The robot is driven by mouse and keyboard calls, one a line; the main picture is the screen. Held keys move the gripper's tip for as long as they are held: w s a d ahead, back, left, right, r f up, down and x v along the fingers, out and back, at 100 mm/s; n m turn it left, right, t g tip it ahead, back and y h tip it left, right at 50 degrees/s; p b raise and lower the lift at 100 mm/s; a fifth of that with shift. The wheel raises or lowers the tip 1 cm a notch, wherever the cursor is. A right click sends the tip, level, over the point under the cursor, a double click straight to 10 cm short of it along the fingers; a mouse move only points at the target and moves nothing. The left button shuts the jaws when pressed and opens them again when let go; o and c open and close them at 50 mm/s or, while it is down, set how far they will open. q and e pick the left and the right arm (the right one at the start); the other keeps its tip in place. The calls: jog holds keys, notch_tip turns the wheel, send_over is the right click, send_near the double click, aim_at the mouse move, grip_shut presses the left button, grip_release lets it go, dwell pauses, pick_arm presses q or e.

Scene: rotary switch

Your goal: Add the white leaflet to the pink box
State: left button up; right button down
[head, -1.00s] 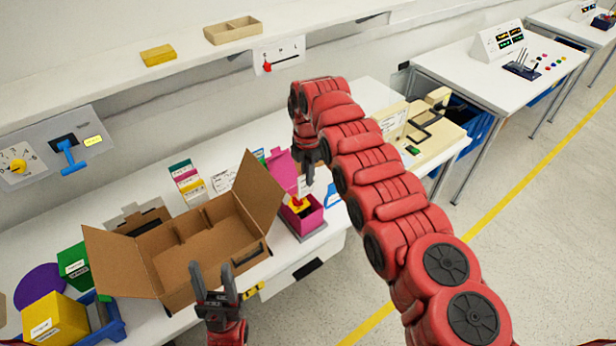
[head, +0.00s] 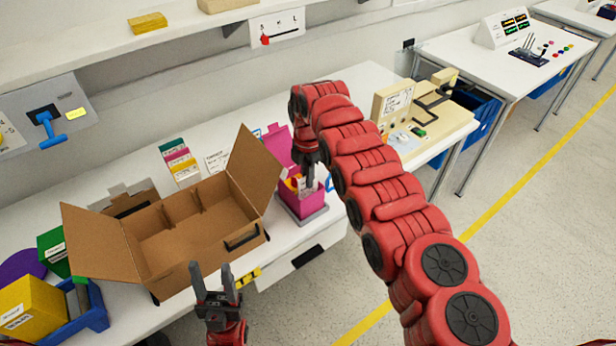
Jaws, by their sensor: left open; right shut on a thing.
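The pink box (head: 302,205) stands open on a grey base near the table's front edge, its pink lid (head: 277,146) raised at the back. Something yellow and orange shows inside it. My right gripper (head: 309,184) points down at the box's opening, shut on the white leaflet (head: 300,183). Only a small pale part of the leaflet shows; the fingers and the box hide the rest. I cannot tell whether it touches the contents. My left gripper (head: 215,284) is open and empty, in front of the brown carton.
The open brown carton (head: 190,235) lies left of the pink box, flaps spread. A blue bin (head: 90,318) with a yellow box (head: 33,308) is at the lower left. A cream machine (head: 420,110) stands right of my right arm.

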jog(key=shift+f, duration=0.35)
jog(key=c, duration=0.9)
grip_release()
jog(key=shift+c, duration=0.2)
jog(key=shift+r, duration=0.1)
jog(key=shift+r+p, duration=0.45)
jog(key=shift+r, duration=2.3)
jog(key=shift+r+p, duration=0.4)
jog(key=shift+r, duration=0.75)
